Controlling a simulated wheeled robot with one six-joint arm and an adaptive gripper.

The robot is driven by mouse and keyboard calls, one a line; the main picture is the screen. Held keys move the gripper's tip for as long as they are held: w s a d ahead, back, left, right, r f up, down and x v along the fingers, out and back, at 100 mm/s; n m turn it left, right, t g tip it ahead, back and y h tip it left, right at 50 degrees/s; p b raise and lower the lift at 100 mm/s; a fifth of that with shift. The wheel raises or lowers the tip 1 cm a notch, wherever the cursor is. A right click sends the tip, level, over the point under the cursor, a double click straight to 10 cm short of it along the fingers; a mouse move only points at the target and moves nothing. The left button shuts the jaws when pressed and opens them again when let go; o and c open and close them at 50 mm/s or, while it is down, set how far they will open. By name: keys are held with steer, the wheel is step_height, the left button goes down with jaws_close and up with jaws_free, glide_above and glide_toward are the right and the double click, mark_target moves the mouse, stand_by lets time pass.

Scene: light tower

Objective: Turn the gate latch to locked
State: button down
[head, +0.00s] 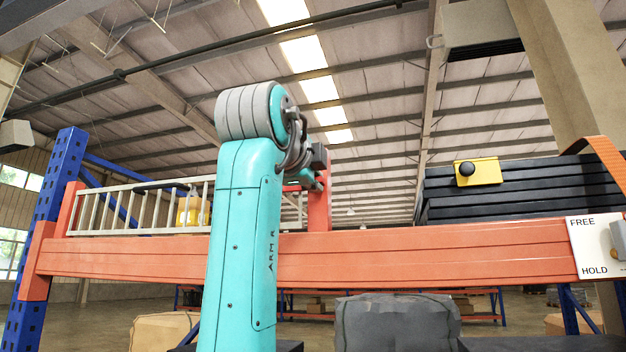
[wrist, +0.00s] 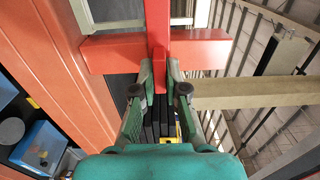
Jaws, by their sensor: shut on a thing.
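My gripper (wrist: 159,78) has its two fingers on either side of a narrow red bar (wrist: 157,25) in the wrist view and is shut on it. The bar looks like the gate latch, but its locked or unlocked marks do not show. It crosses in front of a wider red beam (wrist: 205,50). In the head view my gripper (head: 313,180) is at the red post (head: 319,212), partly hidden by my own arm. The white-railed gate (head: 120,212) stands to the left, above the orange beam.
A long orange beam (head: 420,255) runs across the front. At right are a FREE/HOLD panel (head: 588,245), black stacked slabs (head: 535,190) and a yellow block with a black knob (head: 487,172). A blue upright (head: 58,190) stands at left. A grey covered load (head: 398,322) lies beyond the beam.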

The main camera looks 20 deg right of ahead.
steer(key=shift+f, duration=0.1)
steer(key=c, duration=1.2)
jaws_free()
steer(key=shift+s, duration=0.1)
steer(key=v, duration=1.2)
